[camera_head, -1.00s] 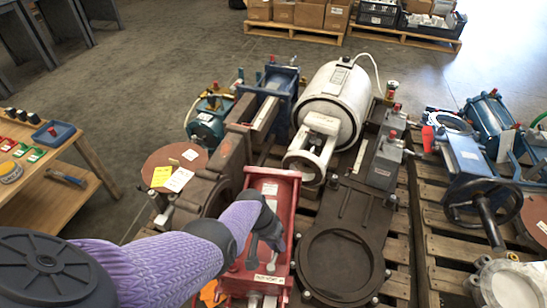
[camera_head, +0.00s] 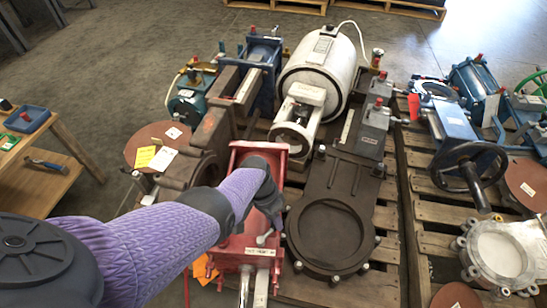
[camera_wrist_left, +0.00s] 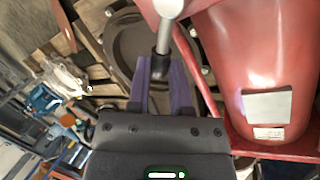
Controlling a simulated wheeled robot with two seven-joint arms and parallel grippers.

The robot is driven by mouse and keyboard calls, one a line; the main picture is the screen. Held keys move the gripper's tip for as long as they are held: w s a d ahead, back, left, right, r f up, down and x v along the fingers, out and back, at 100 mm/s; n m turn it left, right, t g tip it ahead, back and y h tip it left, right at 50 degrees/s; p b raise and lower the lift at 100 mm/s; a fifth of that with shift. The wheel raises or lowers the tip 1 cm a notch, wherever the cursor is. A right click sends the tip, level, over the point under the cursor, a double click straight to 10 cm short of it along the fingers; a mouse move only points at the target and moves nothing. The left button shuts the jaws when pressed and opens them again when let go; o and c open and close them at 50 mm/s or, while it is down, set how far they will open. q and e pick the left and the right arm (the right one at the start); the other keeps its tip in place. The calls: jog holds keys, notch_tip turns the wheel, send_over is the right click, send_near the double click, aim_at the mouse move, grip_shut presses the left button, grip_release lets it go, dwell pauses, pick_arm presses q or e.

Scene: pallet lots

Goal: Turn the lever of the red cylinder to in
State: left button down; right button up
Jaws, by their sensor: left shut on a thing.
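The red cylinder (camera_head: 246,247) stands at the front of the pallet in the head view, partly covered by my left arm. In the left wrist view its red body (camera_wrist_left: 245,60) fills the right side, with a pale label on it. A silver lever with a dark end (camera_wrist_left: 166,28) comes down from the top of that view. My left gripper (camera_wrist_left: 164,75) is shut on the lever's dark end, between its two purple fingers. In the head view the left gripper (camera_head: 274,212) is at the cylinder's right side, and the grip itself is mostly hidden. My right gripper is not in view.
A dark round-ended valve plate (camera_head: 332,170) lies close to the right of the red cylinder. A white cylinder (camera_head: 318,75) lies behind. A second pallet (camera_head: 425,245) at right holds a blue valve with a handwheel (camera_head: 470,168). A wooden table (camera_head: 50,180) stands at left.

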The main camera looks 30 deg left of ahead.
pick_arm(q)
jog(key=c, duration=0.5)
grip_release()
jog(key=shift+c, duration=0.2)
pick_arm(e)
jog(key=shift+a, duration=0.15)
pick_arm(q)
jog(key=p+v, duration=0.5)
jog(key=v, duration=0.4)
jog(key=shift+r+p, duration=0.3)
jog(key=shift+r, duration=0.1)
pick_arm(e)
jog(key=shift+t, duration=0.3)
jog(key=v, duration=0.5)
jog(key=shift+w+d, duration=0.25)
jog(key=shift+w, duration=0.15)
pick_arm(q)
jog(key=shift+a, duration=0.1)
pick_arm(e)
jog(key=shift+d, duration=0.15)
